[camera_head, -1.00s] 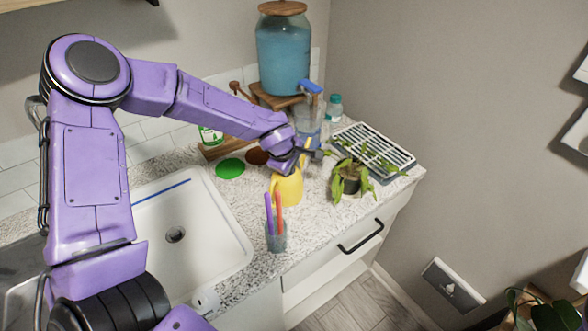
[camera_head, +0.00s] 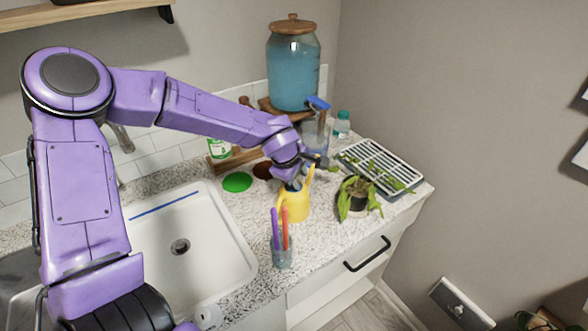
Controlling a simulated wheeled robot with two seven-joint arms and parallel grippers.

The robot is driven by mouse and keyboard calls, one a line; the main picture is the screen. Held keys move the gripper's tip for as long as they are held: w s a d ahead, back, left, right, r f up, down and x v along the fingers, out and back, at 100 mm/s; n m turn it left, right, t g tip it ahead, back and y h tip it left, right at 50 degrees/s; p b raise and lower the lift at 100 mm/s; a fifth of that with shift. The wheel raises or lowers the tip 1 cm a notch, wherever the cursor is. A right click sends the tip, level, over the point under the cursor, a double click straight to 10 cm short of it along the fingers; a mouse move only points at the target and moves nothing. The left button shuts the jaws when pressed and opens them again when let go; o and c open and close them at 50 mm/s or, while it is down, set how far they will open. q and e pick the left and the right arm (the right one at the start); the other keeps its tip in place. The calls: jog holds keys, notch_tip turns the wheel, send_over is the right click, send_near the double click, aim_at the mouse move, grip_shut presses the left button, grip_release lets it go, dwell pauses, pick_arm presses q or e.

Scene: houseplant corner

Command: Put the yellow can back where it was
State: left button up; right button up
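The yellow can (camera_head: 295,206), a watering can with a raised spout, stands upright on the speckled counter between the sink and the potted plant. My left gripper (camera_head: 303,176) is right above the can, at its top. Its dark fingers are small and partly hidden by the wrist and the can, so I cannot tell whether they hold the can. A green round mat (camera_head: 237,182) and a brown round mat (camera_head: 264,170) lie bare on the counter behind and left of the can. My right gripper is not in view.
A cup (camera_head: 283,253) with purple and red sticks stands in front of the can. A leafy plant (camera_head: 357,197) and a drying rack (camera_head: 376,165) are to the right. A spray bottle (camera_head: 316,130) and a blue dispenser (camera_head: 292,70) stand behind. The sink (camera_head: 185,270) is left.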

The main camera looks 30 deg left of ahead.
pick_arm(q)
jog(key=v, duration=0.7)
jog(key=shift+s+r, duration=0.2)
jog(key=shift+r, duration=0.05)
